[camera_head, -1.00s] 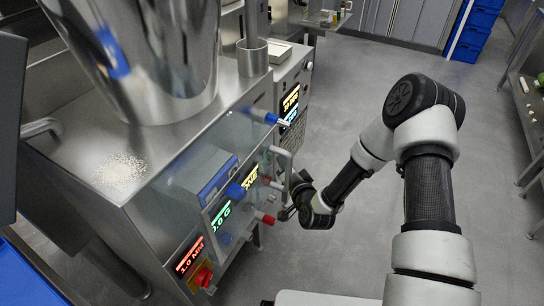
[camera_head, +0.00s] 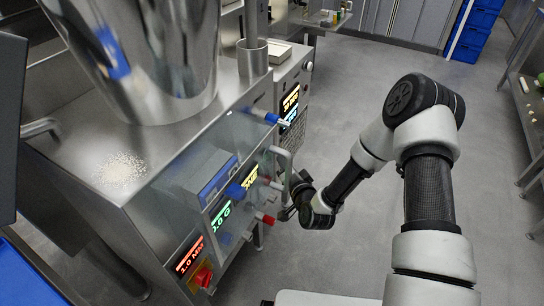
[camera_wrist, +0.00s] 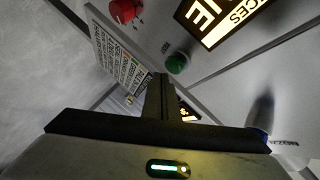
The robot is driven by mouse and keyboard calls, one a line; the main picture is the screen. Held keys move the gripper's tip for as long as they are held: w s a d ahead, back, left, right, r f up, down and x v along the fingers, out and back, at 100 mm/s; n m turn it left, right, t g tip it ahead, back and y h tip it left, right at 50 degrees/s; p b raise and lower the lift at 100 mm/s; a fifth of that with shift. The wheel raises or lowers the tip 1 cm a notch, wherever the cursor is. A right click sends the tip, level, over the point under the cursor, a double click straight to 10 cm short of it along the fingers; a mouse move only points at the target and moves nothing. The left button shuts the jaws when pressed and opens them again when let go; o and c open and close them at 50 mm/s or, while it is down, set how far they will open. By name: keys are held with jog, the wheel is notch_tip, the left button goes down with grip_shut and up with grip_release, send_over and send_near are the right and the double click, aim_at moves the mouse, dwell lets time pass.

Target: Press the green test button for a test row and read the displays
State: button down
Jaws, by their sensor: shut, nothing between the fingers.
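In the wrist view a round green button (camera_wrist: 177,63) sits on a grey machine panel beside a lit display (camera_wrist: 215,20) with cream and dark lettering, which is cut off by the frame. My gripper (camera_wrist: 160,90) is shut and empty. Its fingertips show just below the button in the picture; a gap seems to lie between them, but I cannot tell its depth. In the head view my gripper (camera_head: 288,213) is beside the machine's front. Lit displays there are red (camera_head: 189,256), green (camera_head: 220,218) and yellow (camera_head: 249,179). Their text is only partly readable.
A red knob (camera_wrist: 124,10) and a printed text placard (camera_wrist: 118,60) are near the button. In the head view, a bent metal handle (camera_head: 285,160), blue-handled and red-handled fittings stick out from the front. A steel hopper (camera_head: 160,60) stands on top. The floor (camera_head: 350,130) to the right is clear.

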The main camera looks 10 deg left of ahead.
dwell(0.3)
jog(key=shift+w+a, duration=0.15)
jog(key=shift+a, duration=0.25)
jog(key=shift+w+a+b, duration=0.15)
jog(key=shift+a+b, duration=0.25)
jog(key=shift+b, duration=0.05)
dwell(0.8)
jog(key=shift+d, duration=0.15)
jog(key=shift+s+d, duration=0.3)
jog(key=shift+d, duration=0.3)
jog(key=d, duration=0.1)
jog(key=s+d, duration=0.1)
jog(key=d, duration=0.1)
jog(key=d+b, duration=0.1)
jog(key=shift+s+d, duration=0.35)
jog(key=shift+d, duration=0.05)
jog(key=shift+r, duration=0.1)
dwell(0.4)
